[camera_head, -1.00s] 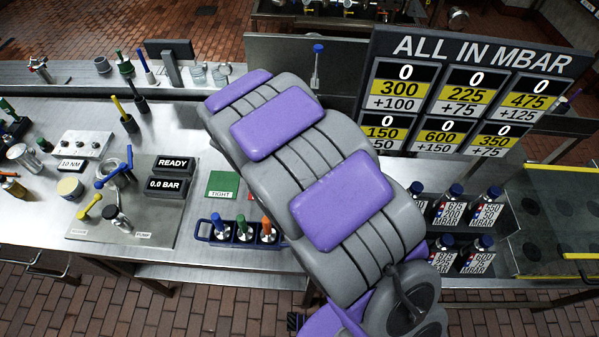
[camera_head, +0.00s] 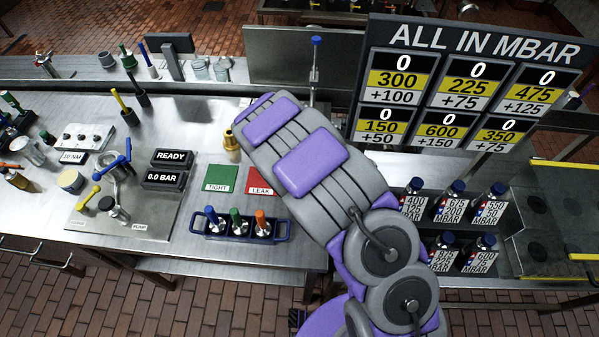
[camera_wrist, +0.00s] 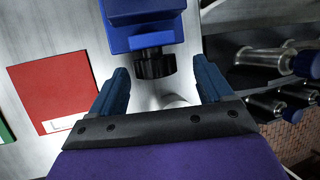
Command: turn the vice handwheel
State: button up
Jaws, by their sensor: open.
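In the wrist view the blue vice (camera_wrist: 143,25) stands at the top, and its black knurled handwheel (camera_wrist: 155,66) faces me. My gripper (camera_wrist: 161,76) is open, with one blue finger on each side of the handwheel. Gaps show between the wheel and both fingers, so nothing is gripped. A pale rounded piece, partly hidden by my gripper's dark edge, shows below the wheel. In the head view my arm covers the vice, the handwheel and my gripper.
The red LEAK pad (camera_head: 260,180) and green TIGHT pad (camera_head: 220,178) lie left of my arm. A blue rack (camera_head: 240,232) with several coloured-top tools sits at the bench's front. Labelled bottles (camera_head: 449,200) stand right. A brass fitting (camera_head: 230,140) stands behind the pads.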

jog(key=shift+w+d+f, duration=0.15)
jog(key=shift+d+f, duration=0.05)
jog(key=shift+d, duration=0.35)
jog(key=shift+w+d+f, duration=0.1)
jog(key=shift+d+f, duration=0.1)
jog(key=shift+d, duration=0.3)
jog(key=shift+a+f, duration=0.2)
jog(key=shift+a, duration=0.05)
jog(key=shift+w+a+f, duration=0.1)
jog(key=shift+a+f, duration=0.05)
jog(key=shift+a, duration=0.5)
jog(key=shift+w+a+f, duration=0.1)
jog(key=shift+a, duration=0.5)
jog(key=shift+o, duration=0.6)
jog(key=shift+a, duration=0.35)
jog(key=shift+c, duration=0.8)
jog(key=shift+s+d+r, duration=0.1)
jog(key=shift+d+r, duration=0.1)
jog(key=shift+d, duration=0.95)
jog(key=c, duration=0.4)
jog(key=shift+c, duration=1)
jog(key=shift+a+f, duration=0.15)
jog(key=shift+a, duration=0.5)
jog(key=c, duration=0.4)
jog(key=shift+d, duration=0.3)
jog(key=shift+a, duration=0.15)
jog(key=o, duration=1)
jog(key=shift+a, duration=0.1)
